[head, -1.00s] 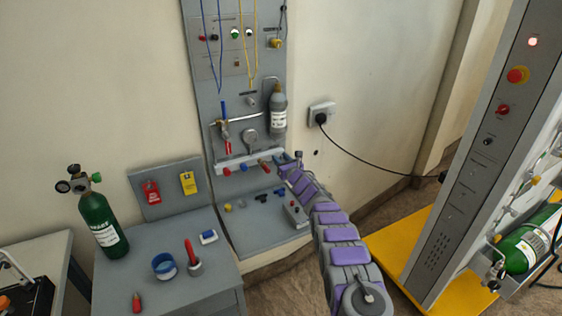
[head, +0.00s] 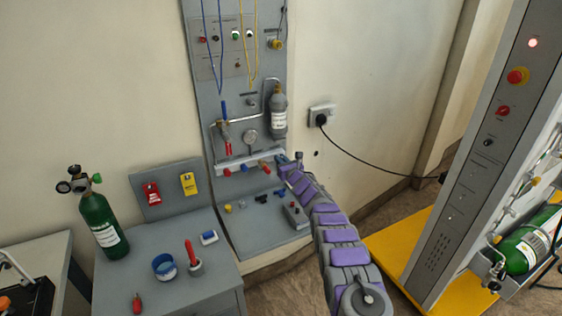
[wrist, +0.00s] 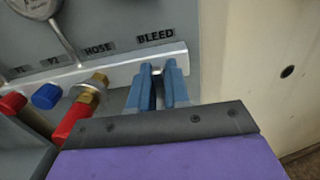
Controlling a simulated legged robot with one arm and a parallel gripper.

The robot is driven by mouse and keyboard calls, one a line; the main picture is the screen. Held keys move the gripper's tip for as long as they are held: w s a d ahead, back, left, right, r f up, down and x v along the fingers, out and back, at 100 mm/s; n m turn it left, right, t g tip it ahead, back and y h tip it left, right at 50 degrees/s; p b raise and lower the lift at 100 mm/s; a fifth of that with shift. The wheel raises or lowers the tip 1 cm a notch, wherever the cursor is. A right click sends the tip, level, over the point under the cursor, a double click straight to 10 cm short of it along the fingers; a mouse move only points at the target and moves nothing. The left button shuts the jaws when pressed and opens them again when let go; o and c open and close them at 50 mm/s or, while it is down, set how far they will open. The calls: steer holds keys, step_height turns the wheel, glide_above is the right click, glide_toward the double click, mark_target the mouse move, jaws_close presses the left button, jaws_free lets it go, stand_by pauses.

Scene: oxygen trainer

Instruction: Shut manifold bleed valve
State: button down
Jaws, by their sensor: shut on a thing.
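The manifold (head: 236,161) is a light rail low on the grey wall panel. In the wrist view the rail (wrist: 118,66) carries labels, with BLEED (wrist: 156,35) at its right end. My gripper (wrist: 160,75) has its two blue fingers right below that label, against the rail. They are shut on the bleed valve (wrist: 157,71), of which only a small pale bit shows between the fingertips. The valve's handle position is hidden. In the head view my gripper (head: 284,160) is at the rail's right end.
Left of my fingers in the wrist view are a brass fitting with a red part (wrist: 84,106) and a blue knob (wrist: 46,96). A grey cylinder (head: 278,112) hangs above the rail.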

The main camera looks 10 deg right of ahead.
steer(key=m+p, duration=0.1)
steer(key=m, duration=0.3)
steer(key=shift+d, duration=0.1)
steer(key=m, duration=0.5)
steer(key=shift+d+f+p, duration=0.1)
steer(key=shift+f+p, duration=0.05)
steer(key=shift+p, duration=0.15)
steer(key=m, duration=0.7)
steer(key=f+m+b, duration=0.1)
steer(key=m, duration=1.5)
steer(key=shift+s+f, duration=0.1)
steer(key=shift+f, duration=0.05)
steer(key=shift+m, duration=1.9)
